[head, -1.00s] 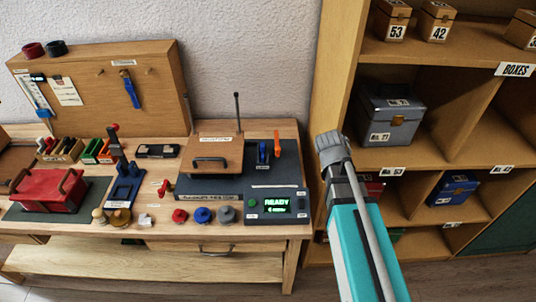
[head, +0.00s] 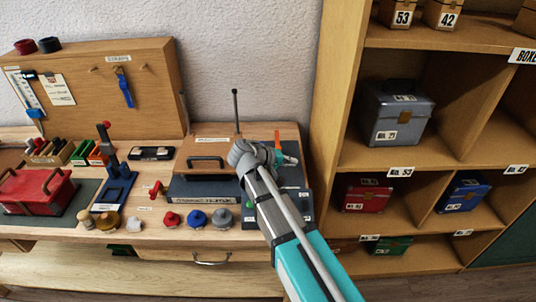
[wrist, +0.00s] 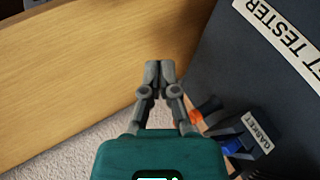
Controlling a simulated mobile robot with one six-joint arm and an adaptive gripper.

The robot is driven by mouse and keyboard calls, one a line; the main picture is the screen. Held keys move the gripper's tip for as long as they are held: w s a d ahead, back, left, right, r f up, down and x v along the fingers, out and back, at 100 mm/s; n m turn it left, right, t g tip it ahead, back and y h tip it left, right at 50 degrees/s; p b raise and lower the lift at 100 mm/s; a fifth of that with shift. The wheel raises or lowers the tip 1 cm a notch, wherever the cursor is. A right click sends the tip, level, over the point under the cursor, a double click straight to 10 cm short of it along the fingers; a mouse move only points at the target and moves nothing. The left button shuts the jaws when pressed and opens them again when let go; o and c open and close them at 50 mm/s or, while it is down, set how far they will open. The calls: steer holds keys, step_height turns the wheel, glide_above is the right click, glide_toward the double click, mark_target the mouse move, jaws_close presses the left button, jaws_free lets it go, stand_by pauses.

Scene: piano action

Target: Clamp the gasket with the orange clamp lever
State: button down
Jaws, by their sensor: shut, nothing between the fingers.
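The orange clamp lever (head: 277,138) stands at the back right of the dark gasket tester (head: 198,189), partly hidden behind my gripper in the head view. In the wrist view the orange lever (wrist: 204,111) shows right of and below my fingertips, apart from them. A dark blue lever (wrist: 236,147) is beside it, near a block labelled GASKET (wrist: 257,132). My gripper (head: 294,160) is above the tester's right side, and its fingers (wrist: 159,66) are shut and empty. I cannot make out a gasket itself.
Red, blue and grey knobs (head: 197,218) line the front. A shelf with boxes (head: 397,110) stands close at right.

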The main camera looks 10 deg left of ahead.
steer(key=s+a+r+n+t+b, duration=0.1)
steer(key=a+t+b, duration=0.3)
steer(key=a, duration=1.1)
steer(key=shift+s+a+n+t+h+b, duration=0.2)
steer(key=shift+s+n+t+h+b, duration=0.2)
steer(key=shift+n+t, duration=0.2)
steer(key=shift+w+d, duration=0.1)
steer(key=shift+d, duration=0.05)
steer(key=shift+b+x, duration=0.7)
steer(key=shift+x, duration=4.15)
steer(key=shift+s+f+y, duration=0.1)
steer(key=shift+s+y, duration=0.15)
steer(key=shift+y, duration=0.05)
